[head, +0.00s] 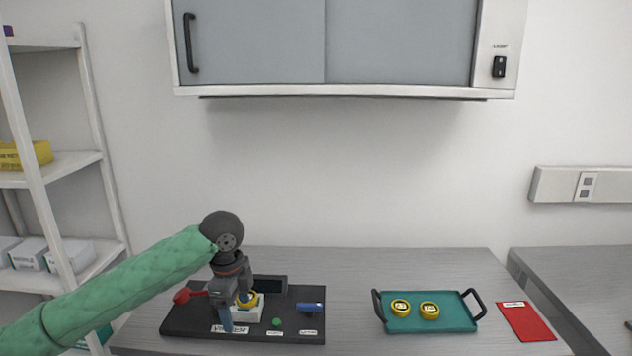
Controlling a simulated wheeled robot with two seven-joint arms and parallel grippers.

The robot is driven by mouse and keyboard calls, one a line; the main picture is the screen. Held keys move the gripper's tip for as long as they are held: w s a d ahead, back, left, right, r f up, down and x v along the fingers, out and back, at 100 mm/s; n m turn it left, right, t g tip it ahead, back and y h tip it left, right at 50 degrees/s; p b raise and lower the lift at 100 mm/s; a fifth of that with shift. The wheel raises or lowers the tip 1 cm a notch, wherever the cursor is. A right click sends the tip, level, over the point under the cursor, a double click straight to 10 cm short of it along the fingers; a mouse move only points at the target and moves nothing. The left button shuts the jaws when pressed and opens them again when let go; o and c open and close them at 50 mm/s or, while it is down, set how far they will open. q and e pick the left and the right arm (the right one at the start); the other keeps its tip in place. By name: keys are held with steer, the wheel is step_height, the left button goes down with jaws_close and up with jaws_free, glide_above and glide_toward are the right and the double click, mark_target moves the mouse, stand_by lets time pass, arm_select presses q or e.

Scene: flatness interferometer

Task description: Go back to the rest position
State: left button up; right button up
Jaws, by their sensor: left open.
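My left arm in a green sleeve reaches in from the left. My left gripper (233,310) points down over the black instrument base (180,322) and is open. A white block (250,309) with a yellow ring (247,299) on it stands just right of the fingers, partly hidden by them. I cannot tell whether the fingers touch the ring. The base also carries a red knob (182,295), a green button (276,322), a blue cylinder (310,307) and a dark screen (271,284). My right gripper is out of view.
A teal tray (450,324) with two yellow rings (400,307) stands right of the base. A red card (527,322) lies near the right table edge. A wall cabinet (325,45) hangs above, and a white shelf (70,165) stands at left. The table's back is clear.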

arm_select(q)
steer(key=s+d+f+n+t+h, duration=0.1)
steer(key=s+d+f+n+h, duration=0.15)
steer(key=s+d+f, duration=0.4)
steer(key=s+d+f+n+t+h, duration=0.1)
steer(key=s+d+f+n, duration=0.25)
steer(key=s+f, duration=0.55)
steer(key=s+a+f+n+t+y, duration=0.1)
steer(key=s+a+f+n+y, duration=0.1)
steer(key=s+a+f+n, duration=0.6)
steer(key=s+a+f+n+y, duration=0.2)
steer(key=s+a+f+n, duration=0.3)
steer(key=s, duration=0.5)
step_height(320, 180, down, 24)
steer(key=w+d+m, duration=0.1)
steer(key=s+f, duration=0.3)
steer(key=f, duration=0.7)
steer(key=s+f+g, duration=0.1)
steer(key=s+f, duration=0.3)
steer(key=f, duration=0.7)
steer(key=shift+d+h, duration=0.35)
steer(key=shift+d, duration=0.1)
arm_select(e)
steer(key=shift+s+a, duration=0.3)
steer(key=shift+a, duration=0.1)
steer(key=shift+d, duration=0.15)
